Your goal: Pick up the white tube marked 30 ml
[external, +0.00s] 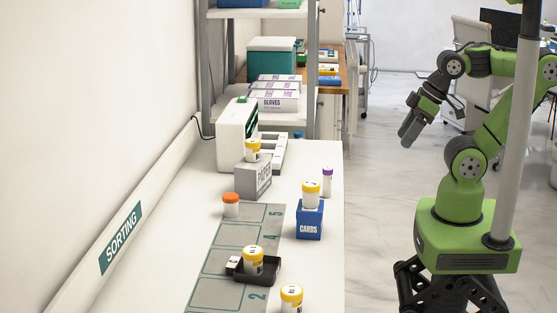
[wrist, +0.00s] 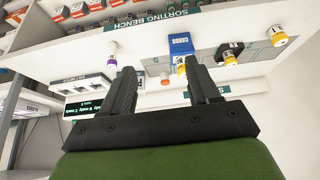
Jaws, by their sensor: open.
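Several white containers stand on the sorting bench (external: 300,160); none shows a readable 30 ml mark. A slim purple-capped tube (external: 327,183) stands near the right edge, and also shows in the wrist view (wrist: 112,52). An orange-capped jar (external: 231,205) stands at the left. My gripper (external: 406,135) is open and empty, right of the bench over the floor. In the wrist view its fingers (wrist: 160,75) are spread.
The blue cards box (external: 309,221) stands beside the numbered grey mat (external: 228,237). A white device (external: 238,130) and a shelf with glove boxes (external: 275,92) are at the back. The floor (external: 377,175) between bench and arm is clear.

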